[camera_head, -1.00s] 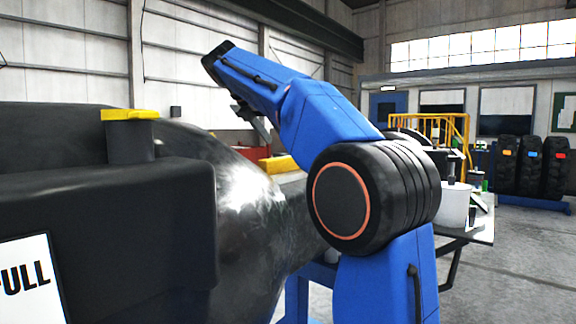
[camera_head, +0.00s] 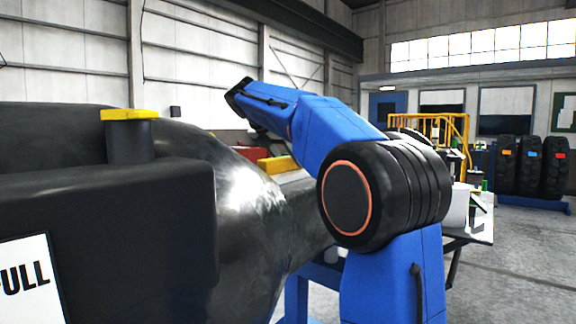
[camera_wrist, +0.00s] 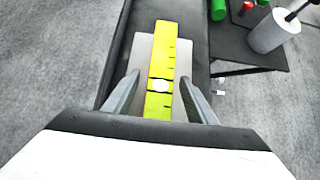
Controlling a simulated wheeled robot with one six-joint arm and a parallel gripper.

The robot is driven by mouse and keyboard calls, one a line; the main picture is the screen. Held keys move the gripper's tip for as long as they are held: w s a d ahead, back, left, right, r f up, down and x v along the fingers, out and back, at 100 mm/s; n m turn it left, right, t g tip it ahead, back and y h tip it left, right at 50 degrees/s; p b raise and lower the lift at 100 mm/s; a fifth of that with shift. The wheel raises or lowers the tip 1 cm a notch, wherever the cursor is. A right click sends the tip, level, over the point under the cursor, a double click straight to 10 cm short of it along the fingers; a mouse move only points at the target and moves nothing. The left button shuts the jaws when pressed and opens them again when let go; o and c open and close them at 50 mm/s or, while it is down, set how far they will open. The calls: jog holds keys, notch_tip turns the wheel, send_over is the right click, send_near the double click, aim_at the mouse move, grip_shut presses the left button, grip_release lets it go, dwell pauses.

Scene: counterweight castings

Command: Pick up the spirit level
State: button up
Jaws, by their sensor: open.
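The spirit level is a yellow bar (camera_wrist: 161,65) with dark marks and a pale round spot, seen in the wrist view. It lies lengthwise on a light grey plate (camera_wrist: 142,62) on a dark surface. My gripper (camera_wrist: 160,85) is open, with one finger on each side of the bar's nearer part and gaps between. I cannot tell how high the fingertips are above it. In the head view a yellow bar (camera_head: 278,165) shows left of my arm; I cannot tell if it is the same thing. My gripper is hidden there.
In the wrist view a dark table (camera_wrist: 245,50) at the upper right bears a white roll (camera_wrist: 268,36) and a green item (camera_wrist: 218,9). Grey floor lies on both sides. In the head view a large dark casting (camera_head: 245,215) fills the left.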

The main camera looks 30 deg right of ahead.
aim_at(288, 157)
grip_shut()
notch_tip(288, 157, up, 10)
dwell(0.8)
